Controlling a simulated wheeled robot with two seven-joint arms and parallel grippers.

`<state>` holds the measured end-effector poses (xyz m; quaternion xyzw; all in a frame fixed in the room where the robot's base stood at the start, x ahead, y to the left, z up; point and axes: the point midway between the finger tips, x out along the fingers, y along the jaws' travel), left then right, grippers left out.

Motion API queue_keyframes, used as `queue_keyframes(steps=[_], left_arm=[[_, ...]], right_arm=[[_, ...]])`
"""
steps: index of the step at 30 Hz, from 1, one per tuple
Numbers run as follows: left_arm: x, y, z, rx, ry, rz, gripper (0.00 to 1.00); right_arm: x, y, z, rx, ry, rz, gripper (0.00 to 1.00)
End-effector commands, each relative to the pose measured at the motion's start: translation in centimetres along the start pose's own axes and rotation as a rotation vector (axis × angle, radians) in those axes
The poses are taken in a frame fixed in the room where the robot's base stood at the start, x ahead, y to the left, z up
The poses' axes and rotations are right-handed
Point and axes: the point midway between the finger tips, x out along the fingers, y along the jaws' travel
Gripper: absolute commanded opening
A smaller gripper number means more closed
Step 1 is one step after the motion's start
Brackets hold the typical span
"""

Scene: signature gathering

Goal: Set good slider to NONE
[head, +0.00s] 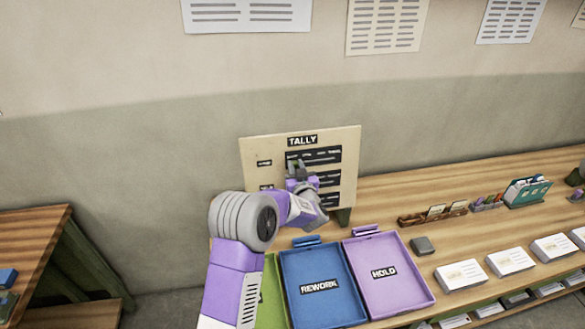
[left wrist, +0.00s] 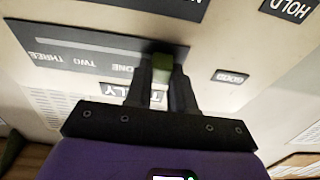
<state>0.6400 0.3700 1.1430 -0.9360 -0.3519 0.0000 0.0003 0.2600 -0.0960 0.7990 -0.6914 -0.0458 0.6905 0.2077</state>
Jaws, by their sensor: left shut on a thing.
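The cream TALLY board (head: 262,147) stands upright against the wall at the back of the bench, with several dark slider tracks. The good slider's green knob (left wrist: 161,68) is in the track beside the GOOD label (left wrist: 231,76). My left gripper (head: 296,165) is shut on this knob; its fingers (left wrist: 160,85) flank it in the left wrist view. That view is upside down. The knob sits on the GOOD-label side of the word ONE (left wrist: 122,69), near that end of the track. The word NONE is not readable, and the fingers cover that part. My right gripper is not in view.
A blue REWORK tray (head: 318,265) and a purple HOLD tray (head: 366,248) lie in front of the board, with a green tray (head: 271,295) partly behind my left arm. Card stacks (head: 461,274) line the bench to the right. A wooden table (head: 30,232) stands at left.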

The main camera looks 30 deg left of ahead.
Motion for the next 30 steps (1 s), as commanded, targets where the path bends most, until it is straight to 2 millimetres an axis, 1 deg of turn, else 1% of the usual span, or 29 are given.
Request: queue_keyframes(steps=[4, 11, 12, 17, 26, 30], left_arm=[[-0.3, 0.2, 0.0, -0.001, 0.001, 0.015, 0.00], [-0.2, 0.1, 0.0, 0.001, 0.000, 0.012, 0.00], [-0.2, 0.0, 0.1, 0.001, 0.000, 0.011, 0.25], [-0.2, 0.0, 0.0, 0.000, -0.001, 0.011, 0.49], [-0.4, 0.1, 0.0, -0.001, 0.000, 0.015, 0.49], [-1.6, 0.2, 0.0, -0.002, 0.000, 0.016, 0.49]], right_arm=[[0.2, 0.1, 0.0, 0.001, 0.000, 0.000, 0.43], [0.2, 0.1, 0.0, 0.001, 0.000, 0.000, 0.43], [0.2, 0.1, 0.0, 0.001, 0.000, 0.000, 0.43], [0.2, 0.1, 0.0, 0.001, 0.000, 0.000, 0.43], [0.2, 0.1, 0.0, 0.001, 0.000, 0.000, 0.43], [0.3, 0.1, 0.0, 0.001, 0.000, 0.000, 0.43]])
